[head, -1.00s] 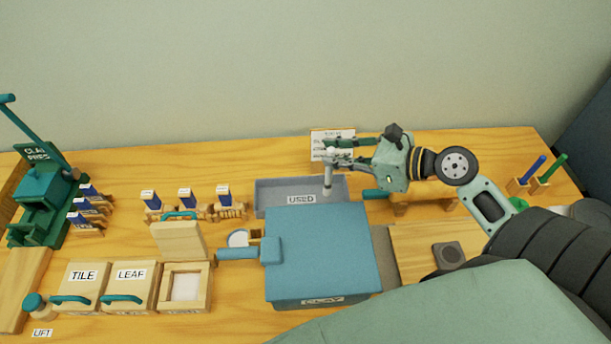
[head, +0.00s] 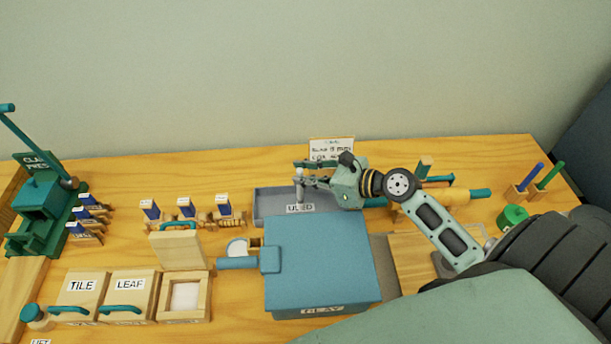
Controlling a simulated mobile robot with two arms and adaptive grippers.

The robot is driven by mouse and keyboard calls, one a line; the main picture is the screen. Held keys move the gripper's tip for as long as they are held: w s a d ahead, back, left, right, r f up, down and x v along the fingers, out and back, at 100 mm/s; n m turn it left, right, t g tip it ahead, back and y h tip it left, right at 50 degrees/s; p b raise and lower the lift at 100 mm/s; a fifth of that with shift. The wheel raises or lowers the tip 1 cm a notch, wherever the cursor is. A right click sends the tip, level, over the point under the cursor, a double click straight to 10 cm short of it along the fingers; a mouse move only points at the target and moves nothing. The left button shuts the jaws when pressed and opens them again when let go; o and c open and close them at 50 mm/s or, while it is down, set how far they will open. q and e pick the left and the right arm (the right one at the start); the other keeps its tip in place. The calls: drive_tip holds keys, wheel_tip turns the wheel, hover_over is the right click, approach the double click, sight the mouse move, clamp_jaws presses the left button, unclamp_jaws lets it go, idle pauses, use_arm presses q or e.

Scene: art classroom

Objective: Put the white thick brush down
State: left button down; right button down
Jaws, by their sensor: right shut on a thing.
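The white thick brush (head: 299,190) hangs upright from my right gripper (head: 304,175), which is shut on it. The brush is over the grey tray labelled USED (head: 264,205), and its lower end is near the label. I cannot tell whether it touches the tray floor. The right arm comes in from the right, and its wrist covers the tray's right end. My left gripper does not show.
A blue CLAY box (head: 320,255) stands in front of the tray. A sign (head: 331,149) stands behind it. Blue-topped stamps (head: 186,208) stand to the left. Lidded TILE and LEAF boxes (head: 130,291) are at front left. Blue and green sticks (head: 540,178) stand at right.

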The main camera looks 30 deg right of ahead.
drive_tip(key=shift+f, duration=0.1)
drive_tip(key=c, duration=1.8)
unclamp_jaws()
drive_tip(key=shift+o, duration=0.2)
drive_tip(key=b+v, duration=0.1)
drive_tip(key=v, duration=1.1)
